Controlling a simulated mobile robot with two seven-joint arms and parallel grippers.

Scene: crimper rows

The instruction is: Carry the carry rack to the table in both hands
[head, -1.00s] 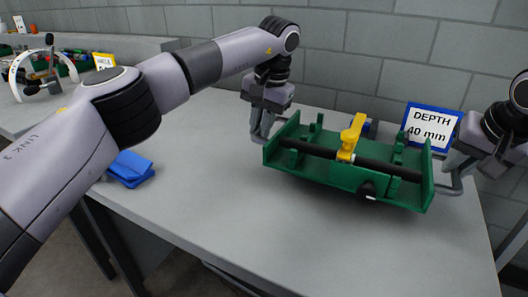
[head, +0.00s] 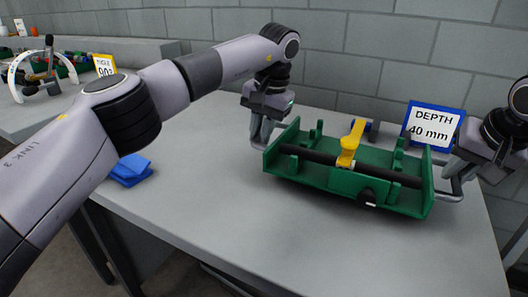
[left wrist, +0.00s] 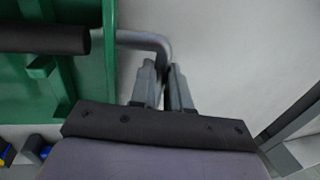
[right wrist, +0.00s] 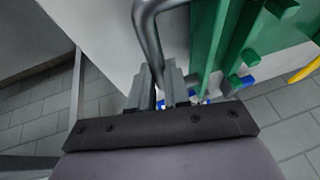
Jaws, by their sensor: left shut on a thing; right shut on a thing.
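The carry rack (head: 330,181) is a green open tray with a black bar along it and grey metal handles at both ends. A yellow piece (head: 349,144) stands across the bar. My left gripper (head: 262,142) is shut on the handle at the rack's left end; the left wrist view shows that handle (left wrist: 150,39) between the fingers. My right gripper (head: 457,172) is shut on the right-end handle, which also shows in the right wrist view (right wrist: 150,30). The rack is over the grey table (head: 230,215); I cannot tell whether its underside touches.
A blue-framed "DEPTH 40 mm" sign (head: 433,126) stands behind the rack by the block wall. A blue folded item (head: 130,170) lies at the table's left. Another bench (head: 45,118) at the far left holds several tools.

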